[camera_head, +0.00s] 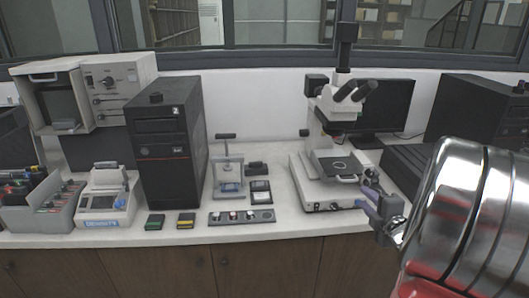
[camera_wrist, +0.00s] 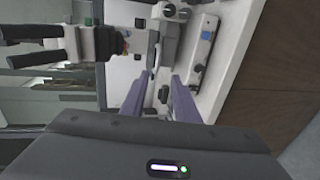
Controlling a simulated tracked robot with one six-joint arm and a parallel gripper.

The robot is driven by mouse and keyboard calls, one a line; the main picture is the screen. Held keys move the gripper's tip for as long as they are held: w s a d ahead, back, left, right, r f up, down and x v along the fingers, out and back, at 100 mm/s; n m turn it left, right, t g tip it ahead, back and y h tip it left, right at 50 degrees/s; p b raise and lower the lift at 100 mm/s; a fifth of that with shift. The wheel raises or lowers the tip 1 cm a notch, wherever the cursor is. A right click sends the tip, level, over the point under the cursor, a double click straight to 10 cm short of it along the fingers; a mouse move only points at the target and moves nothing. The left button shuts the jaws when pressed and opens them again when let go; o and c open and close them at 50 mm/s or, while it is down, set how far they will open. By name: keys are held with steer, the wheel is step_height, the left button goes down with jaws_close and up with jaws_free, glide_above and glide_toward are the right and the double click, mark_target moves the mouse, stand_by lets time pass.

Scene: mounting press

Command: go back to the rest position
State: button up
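My gripper (camera_head: 366,192) is at the right of the head view, in front of the white microscope (camera_head: 318,185) and close to its base. Its two purple fingers also show in the wrist view (camera_wrist: 159,82). They stand apart with a clear gap and nothing held between them. In the wrist view the microscope (camera_wrist: 195,65) appears sideways beyond the fingers. I cannot tell whether the fingers touch it. The small grey mounting press (camera_head: 227,174) with a dark lever on top stands mid-bench, well left of my gripper.
A strip with round samples (camera_head: 241,216) lies at the bench front. A black tower (camera_head: 169,150), a white scale-like device (camera_head: 106,198) and a grey bin (camera_head: 45,208) stand left. A monitor (camera_head: 387,105) stands behind the microscope. Open space lies before the bench edge.

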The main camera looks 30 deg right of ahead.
steer(key=s+d+f+m+g+h, duration=0.2)
steer(key=s+d+f+m+g, duration=0.35)
steer(key=s+f+m, duration=0.2)
steer(key=s+a+m+g, duration=0.3)
steer(key=a+m+g, duration=0.1)
steer(key=a+m, duration=0.15)
steer(key=a+r+y, duration=0.2)
steer(key=a+r, duration=0.1)
steer(key=a, duration=1)
steer(key=a+r+y, duration=0.3)
steer(key=a+r, duration=0.1)
steer(key=a, duration=1)
steer(key=s+a+r+y, duration=0.1)
steer(key=a+r+y, duration=0.1)
steer(key=a, duration=1.2)
steer(key=shift+r+m+t+y, duration=0.3)
steer(key=shift+r+m+t, duration=0.1)
steer(key=shift+r, duration=0.25)
